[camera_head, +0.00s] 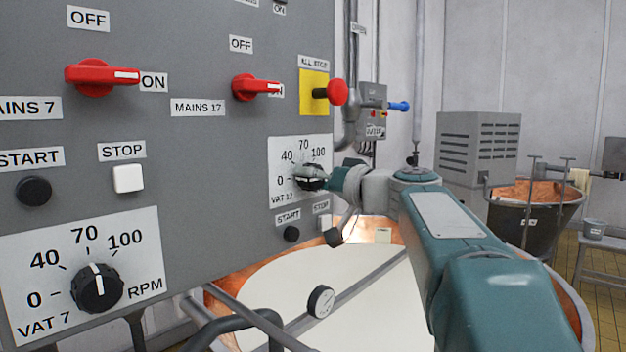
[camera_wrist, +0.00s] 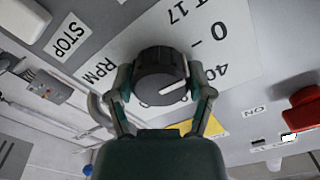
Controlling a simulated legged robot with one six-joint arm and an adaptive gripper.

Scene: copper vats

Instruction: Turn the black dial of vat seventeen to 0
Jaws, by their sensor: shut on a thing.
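The black dial of vat seventeen (camera_head: 308,183) is on a white scale plate (camera_head: 283,196) marked 0, 40, 70, 100 on the grey panel. It also shows in the wrist view (camera_wrist: 158,66). My gripper (camera_wrist: 162,84) is shut on this dial, one finger on each side. In the head view my gripper (camera_head: 325,180) reaches it from the right.
A red mains 17 switch (camera_head: 256,87) and a red all-stop button (camera_head: 337,92) stick out above the dial. A start button (camera_head: 291,234) is below. The vat 7 dial (camera_head: 97,287) is at lower left. An open copper vat (camera_head: 240,318) lies under my arm.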

